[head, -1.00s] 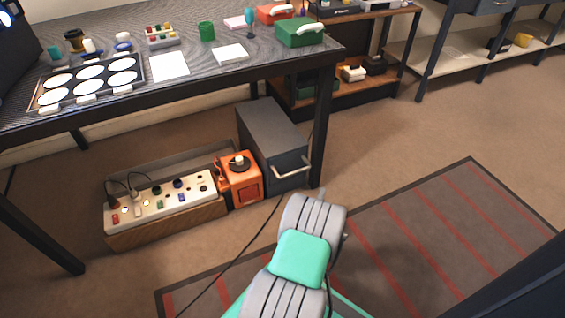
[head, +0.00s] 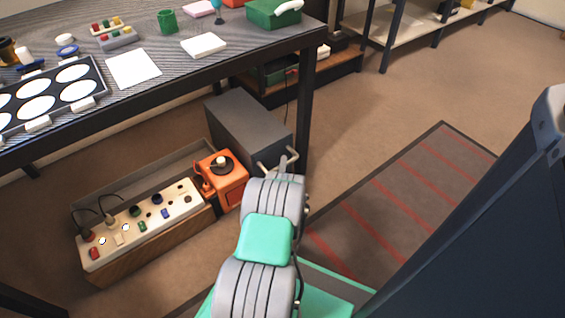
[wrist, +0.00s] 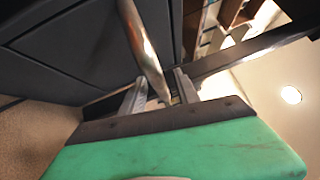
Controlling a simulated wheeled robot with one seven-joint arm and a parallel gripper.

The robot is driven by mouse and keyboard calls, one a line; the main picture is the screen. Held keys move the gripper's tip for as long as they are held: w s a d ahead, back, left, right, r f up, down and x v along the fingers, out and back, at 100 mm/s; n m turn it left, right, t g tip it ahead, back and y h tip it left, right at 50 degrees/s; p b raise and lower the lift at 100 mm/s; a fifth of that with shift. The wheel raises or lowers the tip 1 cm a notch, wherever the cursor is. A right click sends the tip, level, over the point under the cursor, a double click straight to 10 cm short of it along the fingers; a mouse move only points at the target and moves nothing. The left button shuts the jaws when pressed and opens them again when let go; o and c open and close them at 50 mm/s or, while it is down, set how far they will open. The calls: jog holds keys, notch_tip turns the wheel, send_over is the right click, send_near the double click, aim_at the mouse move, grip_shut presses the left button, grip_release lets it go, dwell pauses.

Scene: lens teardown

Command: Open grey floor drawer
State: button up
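The grey floor drawer unit (head: 240,128) is a dark grey box on the floor under the table. Its pale metal bar handle (head: 266,166) sticks out from the front, and I see no opening gap at the front, which my arm partly hides. My gripper (head: 288,160) is at the right part of the handle. In the wrist view the handle bar (wrist: 146,48) runs down between the two fingers of my gripper (wrist: 160,88). The fingers stand apart, with space visible on both sides of the bar. The dark drawer front (wrist: 70,50) fills the upper left there.
An orange device (head: 222,180) stands close to the unit's left side. A wooden crate (head: 150,245) with a cream panel of knobs lies further left. The table leg (head: 306,110) rises just right of the unit. A striped red-and-grey mat (head: 400,205) covers open floor at right.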

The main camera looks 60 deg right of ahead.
jog(key=b+x, duration=0.2)
jog(key=x, duration=0.1)
jog(key=shift+d, duration=0.1)
jog(key=shift+r, duration=0.1)
grip_shut()
dwell(0.3)
dwell(1.0)
